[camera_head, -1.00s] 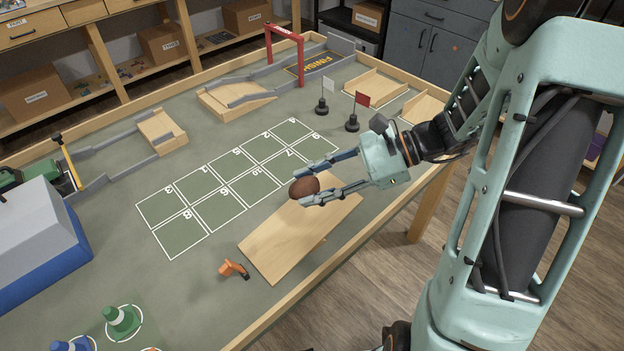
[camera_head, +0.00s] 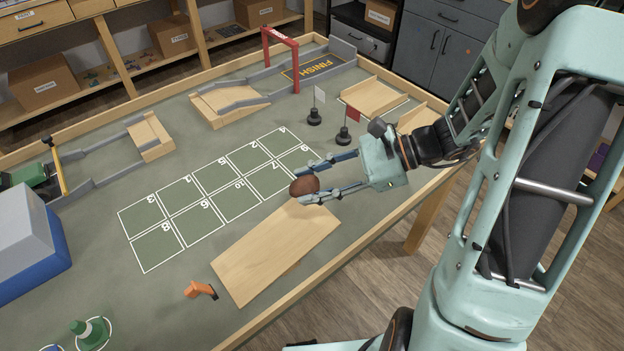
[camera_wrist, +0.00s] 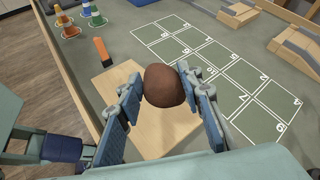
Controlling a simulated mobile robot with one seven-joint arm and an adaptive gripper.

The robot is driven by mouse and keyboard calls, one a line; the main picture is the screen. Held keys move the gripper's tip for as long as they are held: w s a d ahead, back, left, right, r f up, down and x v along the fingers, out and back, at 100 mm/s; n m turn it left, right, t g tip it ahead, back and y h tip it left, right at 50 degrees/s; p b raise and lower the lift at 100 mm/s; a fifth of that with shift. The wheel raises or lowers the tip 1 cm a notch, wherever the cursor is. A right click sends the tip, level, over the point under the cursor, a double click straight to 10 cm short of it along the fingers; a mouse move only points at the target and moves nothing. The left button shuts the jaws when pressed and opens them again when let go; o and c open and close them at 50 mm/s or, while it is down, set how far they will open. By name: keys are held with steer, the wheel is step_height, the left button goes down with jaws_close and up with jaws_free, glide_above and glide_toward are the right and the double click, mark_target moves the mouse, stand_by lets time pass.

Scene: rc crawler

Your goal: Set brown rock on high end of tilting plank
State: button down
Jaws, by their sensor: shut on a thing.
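The brown rock (camera_head: 304,187) is a rounded lump held between the fingers of my gripper (camera_head: 303,186). It also shows in the wrist view (camera_wrist: 163,86), between the blue finger pads of my gripper (camera_wrist: 160,82). The tilting plank (camera_head: 272,255) is a plain pale wooden board lying slantwise near the table's front edge. In the head view the rock appears by the plank's upper right end, seemingly above it; the exact gap is unclear. In the wrist view the rock and fingers hide part of the plank (camera_wrist: 150,138). The plank's pivot is hidden and its tilt is hard to judge.
A small orange object (camera_head: 200,290) lies by the plank's left end. A numbered grid (camera_head: 215,190) is painted behind the plank. Flags on black bases (camera_head: 343,135) and wooden ramps (camera_head: 375,97) stand beyond my gripper. Cones (camera_head: 90,333) stand at the lower left.

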steer(key=shift+f, duration=0.15)
steer(key=b, duration=0.7)
glide_above(307, 220)
steer(key=d, duration=0.1)
step_height(307, 220, down, 7)
steer(key=shift+f, duration=0.2)
steer(key=shift+f+b, duration=1.6)
steer(key=shift+f, duration=0.65)
steer(key=c, duration=1.3)
jaws_free()
steer(key=shift+o, duration=0.2)
steer(key=shift+d, duration=0.15)
steer(key=v, duration=1.2)
steer(key=shift+s, duration=0.1)
